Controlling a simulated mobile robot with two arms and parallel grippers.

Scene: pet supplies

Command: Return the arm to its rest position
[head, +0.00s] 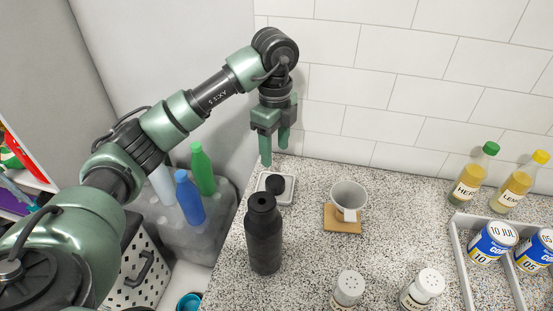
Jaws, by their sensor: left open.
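My left arm reaches in from the left. Its gripper (275,146) points down, open and empty, above the back left of the speckled counter (400,192). Below it, a black bottle (263,236) stands on the counter with its top uncapped. A black cap (275,184) rests on a small pale square tray (288,191) behind the bottle, below the fingers. The fingers look clear of both. My right gripper is not in view.
A white mug (348,196) stands on a cork coaster (342,222). Two shakers (348,289) stand at the front. Two oil bottles (474,173) and a grey tray (462,262) with cans (493,243) are right. Bottles (189,199) stand lower left, beyond the counter edge. The tiled wall (405,95) is close behind.

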